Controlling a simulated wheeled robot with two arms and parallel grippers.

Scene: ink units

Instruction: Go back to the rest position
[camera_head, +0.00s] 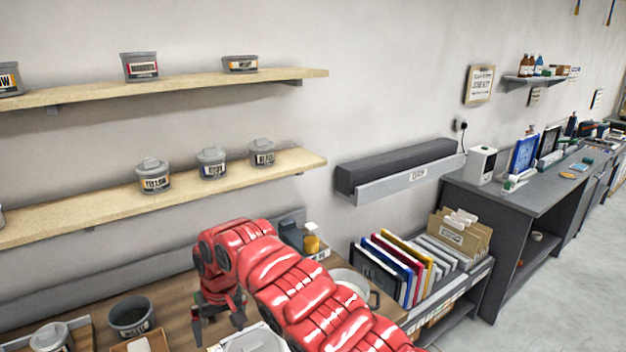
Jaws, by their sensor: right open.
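My right arm reaches in from the bottom right, red and jointed, and bends down over the wooden worktop (182,318). My right gripper (219,322) points down at its end with the fingers apart and nothing seen between them. It is beside a dark grey tub (131,318), which stands to its left. My left gripper is not in view. The arm hides part of the worktop behind and below it.
Two wooden shelves (300,74) on the wall hold grey labelled ink tubs (154,176). A pale pot (352,284) is close behind my arm. A rack with coloured frames (400,262) stands right. A dark counter (535,190) and open floor (560,290) lie further right.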

